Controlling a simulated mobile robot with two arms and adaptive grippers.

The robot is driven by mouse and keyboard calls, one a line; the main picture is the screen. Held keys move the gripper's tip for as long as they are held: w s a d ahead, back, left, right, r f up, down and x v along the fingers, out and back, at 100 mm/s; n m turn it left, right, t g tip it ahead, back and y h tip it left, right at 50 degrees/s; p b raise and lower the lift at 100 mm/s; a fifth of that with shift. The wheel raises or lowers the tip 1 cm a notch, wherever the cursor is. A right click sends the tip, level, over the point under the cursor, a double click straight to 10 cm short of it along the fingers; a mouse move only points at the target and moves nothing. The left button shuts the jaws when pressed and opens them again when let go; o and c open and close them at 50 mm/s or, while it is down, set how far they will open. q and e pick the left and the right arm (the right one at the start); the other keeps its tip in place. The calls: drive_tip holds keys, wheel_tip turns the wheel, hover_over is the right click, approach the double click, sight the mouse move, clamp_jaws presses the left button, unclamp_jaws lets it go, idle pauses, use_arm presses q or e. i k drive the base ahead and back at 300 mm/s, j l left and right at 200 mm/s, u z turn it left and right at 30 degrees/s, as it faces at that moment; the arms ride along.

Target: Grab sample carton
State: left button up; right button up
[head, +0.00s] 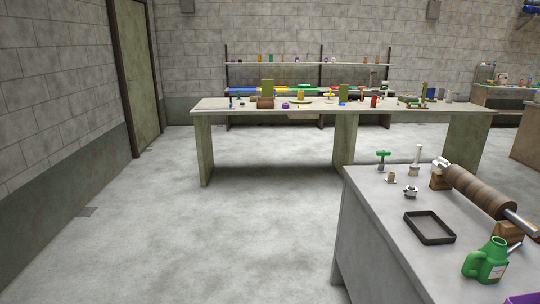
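I cannot pick out a sample carton for sure. Two upright olive-green box-like things stand on the long far table, one left of its middle (267,86) and one right of its middle (344,91). They are too small to tell whether either is a carton. Many other small items crowd that tabletop. Neither of my grippers shows in the head view.
The long table (215,105) stands across the room before a shelf rack (290,63). Open concrete floor (230,235) lies at left and centre.

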sight(266, 103)
drive_tip(key=i, duration=2.55)
drive_tip(key=i+l+u, duration=0.1)
drive_tip(key=i, duration=1.2)
drive_tip(key=i+l, duration=0.1)
drive_tip(key=i, duration=1.2)
drive_tip(key=i+j, duration=0.35)
drive_tip(key=j, duration=0.15)
drive_tip(key=i+j, duration=0.35)
drive_tip(key=j, duration=0.15)
